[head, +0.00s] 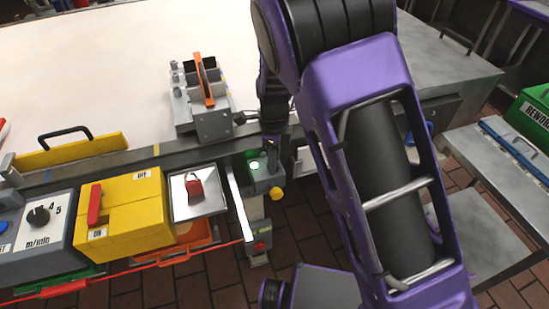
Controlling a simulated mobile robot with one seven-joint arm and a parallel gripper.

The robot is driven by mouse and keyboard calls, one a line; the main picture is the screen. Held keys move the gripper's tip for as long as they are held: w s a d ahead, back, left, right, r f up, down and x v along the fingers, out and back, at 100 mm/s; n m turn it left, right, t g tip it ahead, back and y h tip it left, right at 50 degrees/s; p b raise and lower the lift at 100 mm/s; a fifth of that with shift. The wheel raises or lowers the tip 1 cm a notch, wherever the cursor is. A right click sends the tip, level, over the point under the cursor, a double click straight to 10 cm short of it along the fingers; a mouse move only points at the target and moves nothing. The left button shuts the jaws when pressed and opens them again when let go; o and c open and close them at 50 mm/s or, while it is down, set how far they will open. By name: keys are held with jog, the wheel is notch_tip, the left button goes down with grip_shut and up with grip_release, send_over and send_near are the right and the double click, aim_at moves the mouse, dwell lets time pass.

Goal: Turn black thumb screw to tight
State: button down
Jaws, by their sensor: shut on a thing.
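My gripper (271,147) is small in the head view, pointing down at the end of my purple arm. It is shut at the top of a small grey box (259,182) with a lit green lamp, beside the conveyor edge. The black thumb screw is hidden between the fingers, so its turn position cannot be told. A yellow round knob (276,194) sits low on the box's right side.
A metal block with an orange handle (204,82) stands on the pale belt (120,60). A steel table (500,200) stands right.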

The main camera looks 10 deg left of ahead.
jog(key=shift+m, duration=0.3)
jog(key=shift+c, duration=2.1)
grip_release()
notch_tip(320, 180, up, 18)
jog(key=shift+f, duration=0.25)
jog(key=shift+w, duration=0.1)
